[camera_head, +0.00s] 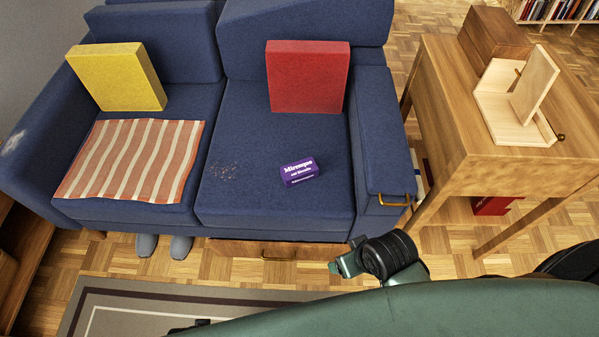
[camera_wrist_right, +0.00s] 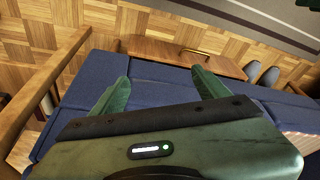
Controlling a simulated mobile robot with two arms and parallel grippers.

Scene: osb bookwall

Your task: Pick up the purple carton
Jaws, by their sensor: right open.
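The purple carton (camera_head: 299,171) with white lettering lies on the right seat cushion of the blue sofa (camera_head: 245,190), towards its front. My right gripper (camera_wrist_right: 160,76) shows in the right wrist view, its two green fingers spread apart with nothing between them. In the head view, part of my right wrist (camera_head: 380,258) is low in front of the sofa's right end, apart from the carton and nearer to me. The carton does not show in the right wrist view. My left gripper is not clearly seen.
A red cushion (camera_head: 308,77) stands behind the carton. A yellow cushion (camera_head: 117,76) and a striped cloth (camera_head: 132,161) are on the left seat. The sofa's right armrest (camera_head: 384,140) and a wooden table (camera_head: 450,95) lie to the right. A drawer (camera_head: 280,250) is under the seat.

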